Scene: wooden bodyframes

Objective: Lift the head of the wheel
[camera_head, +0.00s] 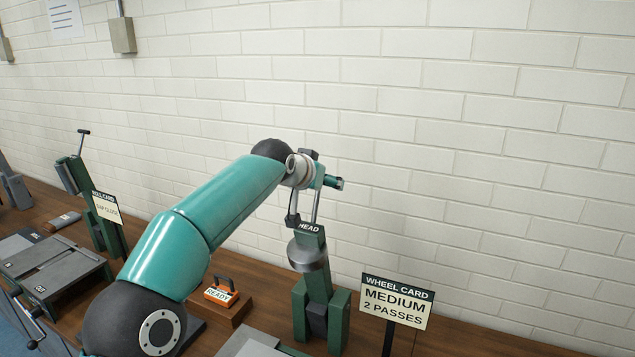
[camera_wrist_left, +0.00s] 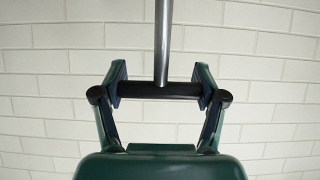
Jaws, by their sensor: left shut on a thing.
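The wheel machine is a green stand on the bench in the head view. Its head (camera_head: 310,238) is a green block labelled HEAD above a round grey metal part (camera_head: 308,257). Thin metal rods (camera_head: 317,205) rise above the head towards my left gripper (camera_head: 318,181). In the left wrist view, my left gripper (camera_wrist_left: 160,91) is shut on a black crossbar handle (camera_wrist_left: 148,90), with its fingers at the two ends. A metal rod (camera_wrist_left: 163,40) meets the middle of this handle. My wrist partly hides the handle in the head view. My right gripper is not in view.
A wheel card (camera_head: 394,302) reading MEDIUM 2 PASSES stands right of the machine. A small orange READY box (camera_head: 221,292) sits left of it, near my arm. Another green tool (camera_head: 100,215) and grey plates (camera_head: 55,270) are farther left. A white brick wall (camera_head: 480,130) closes the back.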

